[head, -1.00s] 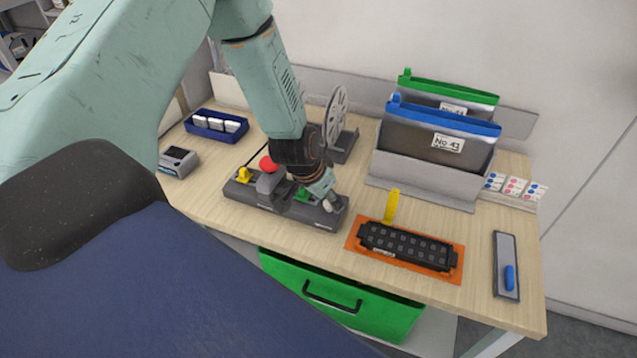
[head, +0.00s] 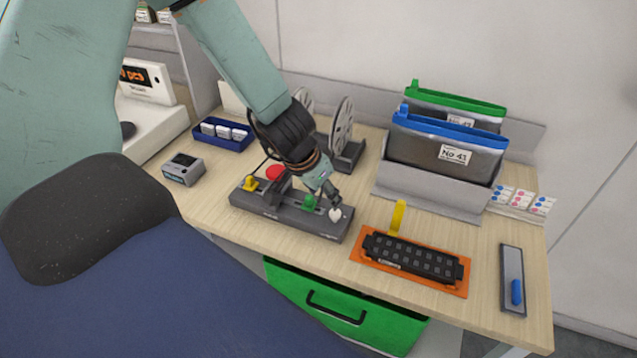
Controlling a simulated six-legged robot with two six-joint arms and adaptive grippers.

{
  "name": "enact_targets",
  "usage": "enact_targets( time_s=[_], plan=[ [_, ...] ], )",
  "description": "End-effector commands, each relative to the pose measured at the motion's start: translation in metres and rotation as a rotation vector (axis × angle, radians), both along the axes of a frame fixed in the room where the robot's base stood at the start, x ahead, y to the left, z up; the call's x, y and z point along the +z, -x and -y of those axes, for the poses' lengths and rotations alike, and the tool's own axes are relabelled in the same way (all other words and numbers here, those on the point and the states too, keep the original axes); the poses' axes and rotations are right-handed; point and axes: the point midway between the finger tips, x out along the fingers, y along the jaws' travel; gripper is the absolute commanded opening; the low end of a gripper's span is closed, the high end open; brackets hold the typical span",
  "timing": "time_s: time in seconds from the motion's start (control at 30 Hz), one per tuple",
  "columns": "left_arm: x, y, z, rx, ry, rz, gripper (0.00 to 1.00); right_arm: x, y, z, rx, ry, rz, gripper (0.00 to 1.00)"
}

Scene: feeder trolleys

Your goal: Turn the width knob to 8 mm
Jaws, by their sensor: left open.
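A dark grey control box (head: 275,212) lies on the wooden bench, with a yellow control at its left end, a red button, a green control and a pale knob (head: 335,215) at its right end. The pale knob looks like the width knob, but its marks are too small to read. My left gripper (head: 331,195) comes down from the upper left and is open, its fingertips just above the pale knob. I cannot tell whether they touch it. My left arm covers part of the box's back edge. My right gripper is not in view.
To the right, a black strip-like part lies on an orange mat (head: 371,262) with a yellow upright tab (head: 398,217). Reels (head: 342,125) and a grey bin (head: 430,190) with folders stand behind. A blue tray (head: 222,146) and a small grey device (head: 183,170) are left.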

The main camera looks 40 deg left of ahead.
Motion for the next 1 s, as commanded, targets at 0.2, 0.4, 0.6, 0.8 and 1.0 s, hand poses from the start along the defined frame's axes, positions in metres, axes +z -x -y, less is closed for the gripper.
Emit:
enact_targets(
  time_s=[0.2,0.4,0.6,0.8,1.0],
  plan=[
    [0.017,0.006,-0.001,0.003,0.004,0.003,0.51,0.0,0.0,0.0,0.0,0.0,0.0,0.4],
    [0.028,0.011,-0.001,0.0,0.002,0.001,0.51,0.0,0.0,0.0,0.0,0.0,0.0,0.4],
    [0.031,0.013,-0.001,-0.003,0.001,-0.002,0.51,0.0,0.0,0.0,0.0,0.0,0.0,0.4],
    [0.031,0.013,-0.001,-0.003,0.001,-0.002,0.51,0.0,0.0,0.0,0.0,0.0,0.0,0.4],
    [0.031,0.013,-0.001,-0.003,0.001,-0.002,0.51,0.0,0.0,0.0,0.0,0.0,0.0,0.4]
  ],
)
